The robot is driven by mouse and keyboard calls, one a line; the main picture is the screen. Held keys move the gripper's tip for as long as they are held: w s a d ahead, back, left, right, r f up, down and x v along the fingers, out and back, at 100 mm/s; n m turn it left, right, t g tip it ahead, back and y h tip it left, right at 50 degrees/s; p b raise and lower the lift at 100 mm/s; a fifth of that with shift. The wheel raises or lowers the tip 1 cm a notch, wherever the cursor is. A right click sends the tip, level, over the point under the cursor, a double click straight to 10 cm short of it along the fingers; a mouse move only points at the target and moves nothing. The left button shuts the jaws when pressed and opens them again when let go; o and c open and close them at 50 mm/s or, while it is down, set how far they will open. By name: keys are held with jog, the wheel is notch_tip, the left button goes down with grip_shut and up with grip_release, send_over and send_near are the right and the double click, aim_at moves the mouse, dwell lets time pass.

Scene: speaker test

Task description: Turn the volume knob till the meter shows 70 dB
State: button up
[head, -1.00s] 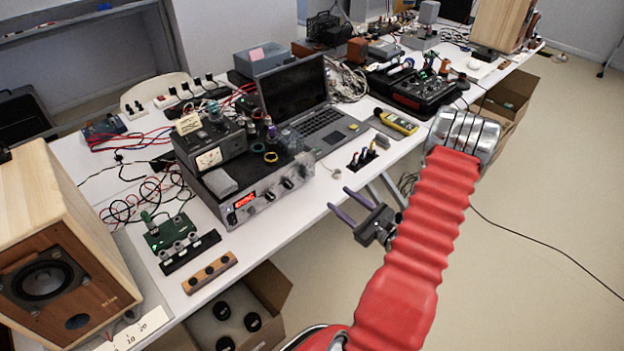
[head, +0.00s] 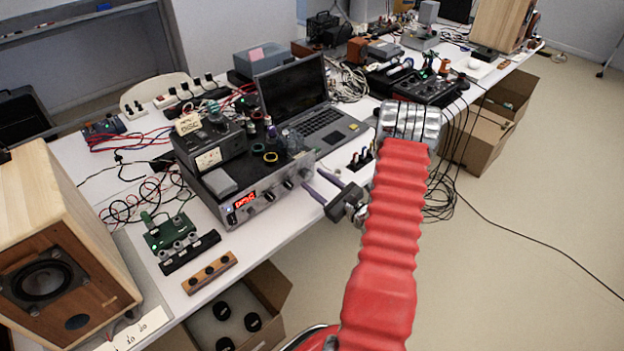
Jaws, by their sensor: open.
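The silver amplifier (head: 232,215) stands on the table with a lit red display (head: 244,200) on its front; I cannot read the figures. Small dark knobs (head: 288,184) sit along that front, and a larger knob (head: 305,172) is at its right end. My gripper (head: 311,177) is open, its two purple fingers pointing at this right end. The fingertips are close to the larger knob; I cannot tell whether they touch it. A box with a dial meter (head: 208,159) stands on the amplifier; its reading is too small to tell. The yellow handheld meter is hidden behind my arm.
A wooden speaker (head: 75,250) stands at the left. A laptop (head: 305,105) is open behind the amplifier. A green board (head: 170,232) and a wooden strip with knobs (head: 209,273) lie in front of it. Open boxes (head: 475,140) stand on the floor at right.

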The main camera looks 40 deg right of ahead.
jog(key=shift+w, duration=1.05)
jog(key=shift+c, duration=0.6)
jog(key=c, duration=0.9)
